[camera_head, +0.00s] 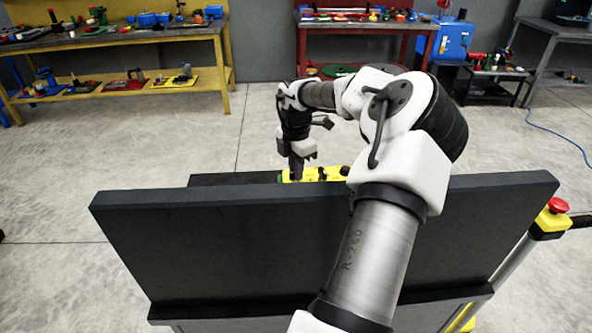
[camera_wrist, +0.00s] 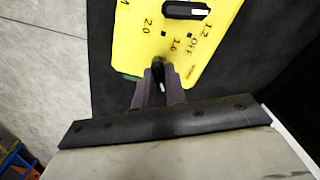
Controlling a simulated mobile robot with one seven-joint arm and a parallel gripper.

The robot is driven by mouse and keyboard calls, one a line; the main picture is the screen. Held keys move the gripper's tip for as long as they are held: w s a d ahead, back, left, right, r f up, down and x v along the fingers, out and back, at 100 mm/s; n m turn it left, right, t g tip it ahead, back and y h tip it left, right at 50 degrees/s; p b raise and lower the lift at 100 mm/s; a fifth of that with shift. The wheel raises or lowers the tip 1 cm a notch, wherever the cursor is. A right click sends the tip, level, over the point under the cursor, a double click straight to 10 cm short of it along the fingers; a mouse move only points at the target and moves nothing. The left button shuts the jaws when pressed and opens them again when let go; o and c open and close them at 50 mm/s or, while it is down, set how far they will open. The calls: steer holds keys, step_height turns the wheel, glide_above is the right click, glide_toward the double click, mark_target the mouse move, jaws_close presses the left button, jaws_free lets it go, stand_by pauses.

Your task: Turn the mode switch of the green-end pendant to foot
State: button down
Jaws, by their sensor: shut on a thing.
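The yellow pendant (camera_head: 330,173) lies on a dark surface behind the grey panel, partly hidden by my arm in the head view. In the wrist view the yellow face (camera_wrist: 140,45) has a green end (camera_wrist: 130,77) at the lower left. My gripper (camera_wrist: 158,78) points down at this end and is shut on a small black knob (camera_wrist: 158,68), mostly hidden between the fingers. My gripper (camera_head: 296,178) also shows above the pendant's left end in the head view.
Another black knob (camera_wrist: 186,10) with a white mark sits farther up the face, with "OFF", "1.2" and "2.0" printed near it. The dark grey panel (camera_head: 250,240) stands in front of the pendant. A red stop button (camera_head: 558,205) is at the right. Benches stand far behind.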

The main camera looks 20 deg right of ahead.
stand_by(0.3)
steer(key=c, duration=1.4)
jaws_free()
steer(key=shift+c, duration=0.2)
step_height(320, 180, up, 14)
steer(key=b, duration=0.2)
